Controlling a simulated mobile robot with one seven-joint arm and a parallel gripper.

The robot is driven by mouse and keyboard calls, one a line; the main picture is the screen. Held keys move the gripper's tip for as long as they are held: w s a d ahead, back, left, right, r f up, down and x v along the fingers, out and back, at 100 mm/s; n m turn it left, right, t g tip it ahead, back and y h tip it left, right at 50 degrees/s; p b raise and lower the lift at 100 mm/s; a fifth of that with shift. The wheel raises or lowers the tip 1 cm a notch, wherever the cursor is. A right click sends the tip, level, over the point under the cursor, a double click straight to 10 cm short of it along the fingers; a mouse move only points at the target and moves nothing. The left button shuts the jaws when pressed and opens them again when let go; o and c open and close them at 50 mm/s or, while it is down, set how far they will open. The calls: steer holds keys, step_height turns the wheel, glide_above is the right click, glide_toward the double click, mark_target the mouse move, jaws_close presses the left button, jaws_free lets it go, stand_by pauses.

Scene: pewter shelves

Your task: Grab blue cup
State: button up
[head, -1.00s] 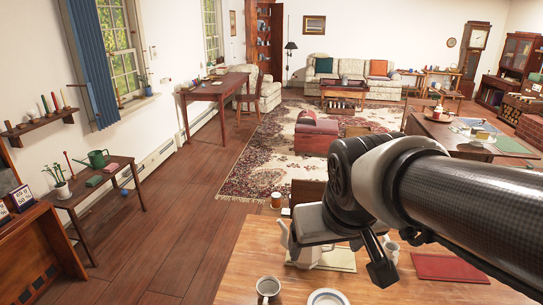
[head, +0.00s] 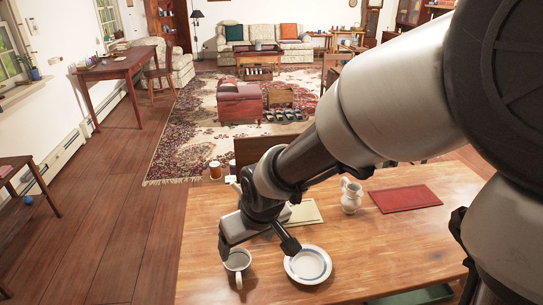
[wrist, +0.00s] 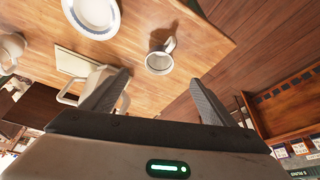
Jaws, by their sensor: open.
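A pale grey cup (head: 237,261) with a side handle stands upright on the wooden table near its front left; none of the cups in view looks clearly blue. It also shows in the wrist view (wrist: 159,62), with a dark inside, just beyond the fingertips. My gripper (head: 258,245) is open and empty above the table, close to the cup, with its left finger overlapping the cup's far rim in the head view. In the wrist view my gripper (wrist: 160,80) has its fingers spread wide, and the cup appears between and beyond the tips, apart from them.
A white plate with a blue ring (head: 308,264) lies right of the cup. A white jug (head: 351,198), a cream mat (head: 305,213) and a red folder (head: 405,198) are farther back. A white pot (wrist: 97,82) shows behind a finger.

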steer(key=b, duration=0.5)
glide_toward(237, 269)
steer(key=shift+b+x, duration=0.85)
steer(key=shift+x, duration=1.4)
steer(key=shift+d, duration=0.1)
steer(key=shift+r, duration=0.1)
steer(key=c, duration=1.2)
